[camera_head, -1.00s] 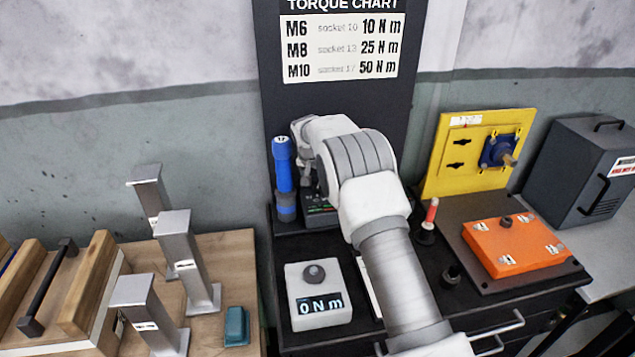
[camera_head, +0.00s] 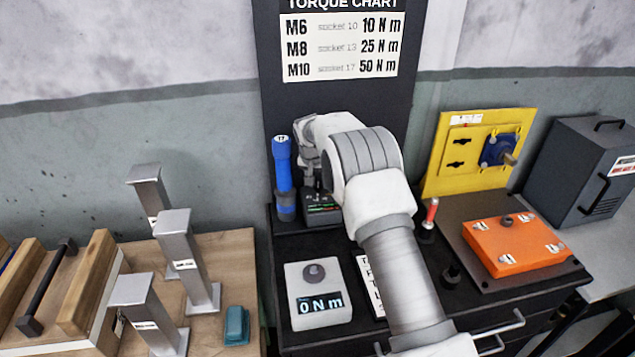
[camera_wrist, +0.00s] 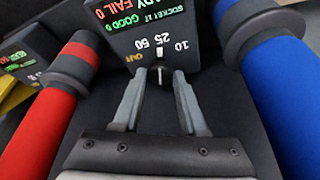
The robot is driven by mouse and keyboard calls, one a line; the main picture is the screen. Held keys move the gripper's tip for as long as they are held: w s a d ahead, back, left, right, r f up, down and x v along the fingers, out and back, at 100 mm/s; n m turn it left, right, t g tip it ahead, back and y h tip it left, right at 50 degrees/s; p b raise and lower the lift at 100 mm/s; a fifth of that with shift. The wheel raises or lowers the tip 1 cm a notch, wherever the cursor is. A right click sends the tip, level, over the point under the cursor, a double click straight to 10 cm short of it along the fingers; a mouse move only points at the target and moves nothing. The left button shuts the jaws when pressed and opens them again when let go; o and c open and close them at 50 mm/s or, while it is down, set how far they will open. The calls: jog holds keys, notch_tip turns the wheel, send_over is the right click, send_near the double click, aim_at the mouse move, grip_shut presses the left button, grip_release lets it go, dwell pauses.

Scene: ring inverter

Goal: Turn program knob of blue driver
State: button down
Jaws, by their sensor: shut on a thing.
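The blue driver (camera_head: 283,170) stands upright in its dark holder, and its blue handle (camera_wrist: 285,90) fills the right of the wrist view. Its black controller box (camera_head: 321,210) is beside it; the wrist view shows the box face (camera_wrist: 150,28) upside down, with red and green text and a dial scale of 10, 25 and 50. The small program knob (camera_wrist: 160,78) has a white pointer line roughly in line with 25. My gripper (camera_wrist: 160,72) is shut on the knob, one finger on each side. In the head view my gripper (camera_head: 316,180) is partly hidden by my wrist.
A red driver (camera_wrist: 60,105) stands left in the wrist view, beside another box (camera_wrist: 28,50). The torque tester (camera_head: 318,300) reads 0 N m. An orange plate (camera_head: 515,245) and yellow panel (camera_head: 465,180) are at right. Metal posts (camera_head: 185,250) stand at left.

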jog(key=n+y, duration=0.1)
jog(key=n, duration=0.2)
jog(key=shift+d+b, duration=0.15)
jog(key=shift+b, duration=0.15)
jog(key=n+y, duration=0.1)
jog(key=n, duration=0.2)
jog(key=shift+d+n+y, duration=0.15)
jog(key=shift+n+y, duration=0.25)
jog(key=n+g+y, duration=0.1)
jog(key=n, duration=0.2)
jog(key=n+p, duration=0.1)
jog(key=n, duration=0.2)
jog(key=shift+w+d+g+y, duration=0.1)
jog(key=shift+w+g+y, duration=0.05)
jog(key=shift+g+y, duration=0.25)
jog(key=shift+n, duration=0.4)
jog(key=shift+c, duration=2.3)
grip_release()
jog(key=shift+r, duration=0.15)
